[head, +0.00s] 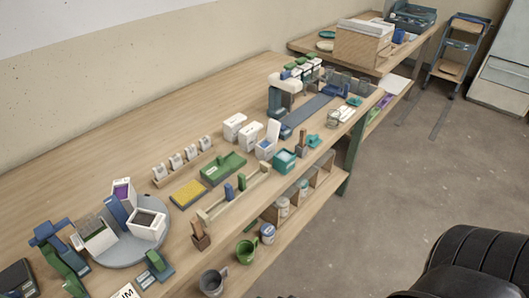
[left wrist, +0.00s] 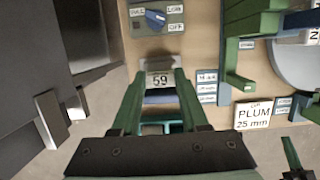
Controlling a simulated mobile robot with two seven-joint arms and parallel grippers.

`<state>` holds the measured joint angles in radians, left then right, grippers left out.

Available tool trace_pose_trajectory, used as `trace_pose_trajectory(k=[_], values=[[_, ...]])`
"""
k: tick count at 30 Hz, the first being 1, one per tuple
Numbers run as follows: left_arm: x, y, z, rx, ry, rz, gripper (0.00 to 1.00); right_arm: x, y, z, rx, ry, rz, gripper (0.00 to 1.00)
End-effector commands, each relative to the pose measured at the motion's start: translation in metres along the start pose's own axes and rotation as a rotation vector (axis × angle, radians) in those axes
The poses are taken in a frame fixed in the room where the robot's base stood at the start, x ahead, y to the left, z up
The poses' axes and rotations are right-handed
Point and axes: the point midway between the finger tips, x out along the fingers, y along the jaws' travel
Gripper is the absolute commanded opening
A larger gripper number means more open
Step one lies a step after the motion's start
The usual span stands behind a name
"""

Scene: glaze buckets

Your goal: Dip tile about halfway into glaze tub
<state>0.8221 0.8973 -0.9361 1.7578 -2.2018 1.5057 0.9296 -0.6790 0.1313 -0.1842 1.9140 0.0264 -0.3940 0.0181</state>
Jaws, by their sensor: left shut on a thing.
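In the left wrist view my left gripper (left wrist: 161,76) reaches up from the bottom edge on green fingers. It is shut on a small pale piece marked 59, which looks like the tile (left wrist: 160,80). The tile's far side is hidden. Two grey fingertips, apart and with nothing between them, show at the left and look like my right gripper (left wrist: 62,111). In the head view several square tubs, including a white one with a dark inside (head: 147,222), stand on a round grey turntable (head: 110,262). Neither gripper shows in the head view.
A PLUM 25 mm card (left wrist: 253,115) lies near the turntable. A green stand (head: 62,262) rises beside it. A FULL/LOW panel (left wrist: 157,18) lies beyond the tile. A yellow pad (head: 188,193) and a green tray (head: 223,168) sit farther along the bench. The back strip of bench is clear.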

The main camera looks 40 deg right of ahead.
Motion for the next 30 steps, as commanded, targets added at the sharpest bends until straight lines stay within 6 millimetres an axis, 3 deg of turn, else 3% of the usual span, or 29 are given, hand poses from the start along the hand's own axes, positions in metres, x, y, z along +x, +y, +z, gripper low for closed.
trace_pose_trajectory(k=[30], values=[[-0.064,0.000,0.017,0.000,-0.002,-0.001,0.00,-0.029,-0.002,-0.031,0.000,0.000,0.000,0.00]])
